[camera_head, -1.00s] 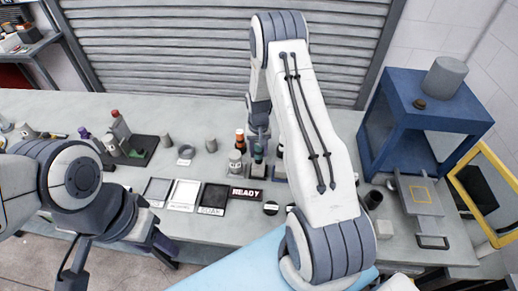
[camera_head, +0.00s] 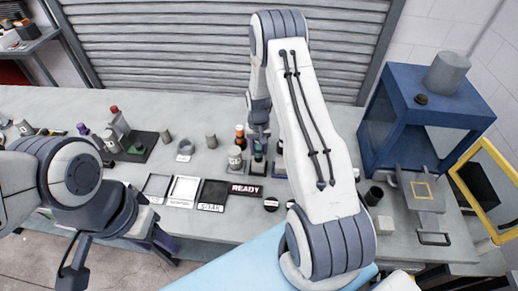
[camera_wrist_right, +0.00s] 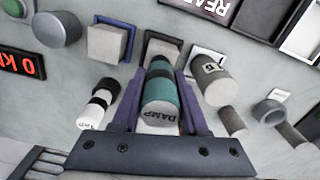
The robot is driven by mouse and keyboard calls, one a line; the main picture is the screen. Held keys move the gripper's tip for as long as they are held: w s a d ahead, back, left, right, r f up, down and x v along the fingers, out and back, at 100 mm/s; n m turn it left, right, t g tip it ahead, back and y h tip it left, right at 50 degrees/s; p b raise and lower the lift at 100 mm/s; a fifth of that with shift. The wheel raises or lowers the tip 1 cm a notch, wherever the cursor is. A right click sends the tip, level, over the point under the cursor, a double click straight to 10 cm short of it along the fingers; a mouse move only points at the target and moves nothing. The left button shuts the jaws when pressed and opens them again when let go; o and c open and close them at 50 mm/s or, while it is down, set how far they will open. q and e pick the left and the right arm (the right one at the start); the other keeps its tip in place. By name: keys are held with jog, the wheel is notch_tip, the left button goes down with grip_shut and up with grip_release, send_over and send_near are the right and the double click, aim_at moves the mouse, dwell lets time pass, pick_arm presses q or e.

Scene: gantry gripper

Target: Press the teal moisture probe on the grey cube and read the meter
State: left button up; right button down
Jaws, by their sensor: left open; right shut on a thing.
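My right gripper (camera_wrist_right: 158,115) is shut on the teal probe (camera_wrist_right: 160,95), a cylinder with a dark top band and the word DAMP on its near end. In the head view, the gripper (camera_head: 259,132) is above the bench, left of my white arm. A grey cube (camera_wrist_right: 106,43) sits on a blue-edged pad to the left of the probe. Another grey block (camera_wrist_right: 163,48) shows just beyond the probe's far end, partly hidden; I cannot tell whether they touch. My left gripper (camera_head: 115,250) is open and empty at the bench's front left.
A READY sign (camera_head: 245,189) stands beside dark and white trays (camera_head: 184,190). A red digit display (camera_wrist_right: 22,66) is at left in the wrist view. Bottles and small cylinders (camera_wrist_right: 215,80) stand close around the probe. A blue frame (camera_head: 385,120) stands on the right.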

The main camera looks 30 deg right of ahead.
jog(key=shift+f+b, duration=0.4)
jog(key=shift+f, duration=0.15)
dwell(1.2)
jog(key=shift+r, duration=0.1)
jog(key=shift+r+p, duration=2.4)
jog(key=shift+r, duration=1.1)
jog(key=shift+a+f, duration=0.1)
